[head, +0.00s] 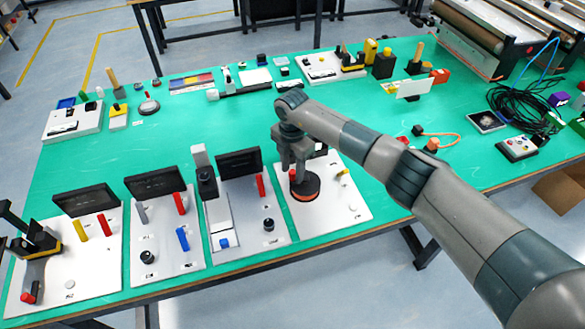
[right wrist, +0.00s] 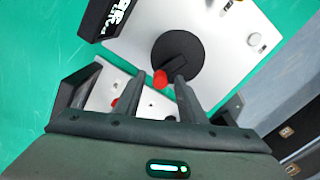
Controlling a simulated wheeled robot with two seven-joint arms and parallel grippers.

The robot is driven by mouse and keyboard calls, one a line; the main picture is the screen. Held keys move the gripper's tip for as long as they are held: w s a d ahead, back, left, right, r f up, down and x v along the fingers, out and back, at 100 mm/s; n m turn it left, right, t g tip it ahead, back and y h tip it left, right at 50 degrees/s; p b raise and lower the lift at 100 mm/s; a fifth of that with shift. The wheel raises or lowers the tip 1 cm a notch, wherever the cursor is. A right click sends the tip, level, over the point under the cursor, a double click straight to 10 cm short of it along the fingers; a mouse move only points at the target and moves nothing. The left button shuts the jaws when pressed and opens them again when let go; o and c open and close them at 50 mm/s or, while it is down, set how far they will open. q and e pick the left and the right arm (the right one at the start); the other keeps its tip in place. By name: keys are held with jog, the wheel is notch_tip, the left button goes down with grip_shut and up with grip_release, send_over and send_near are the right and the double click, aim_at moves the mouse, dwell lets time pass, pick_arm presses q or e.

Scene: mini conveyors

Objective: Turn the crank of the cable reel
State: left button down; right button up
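The cable reel (head: 306,188) is a dark disc with an orange-brown rim on a white panel at the front middle of the table. In the right wrist view the reel (right wrist: 190,47) is a black disc with a dark crank arm and a red crank knob (right wrist: 160,79). My right gripper (head: 293,172) hangs pointing down over the reel and hides part of it. In the right wrist view its fingers (right wrist: 158,90) are spread, with the red knob between their tips. I cannot tell whether either finger touches the knob. My left gripper is not in view.
The reel's white panel (head: 345,208) also carries a yellow part and small knobs. Other white panels with black screens and coloured handles (head: 240,205) stand close on the left. A cable coil (head: 522,108) lies at the right.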

grip_shut()
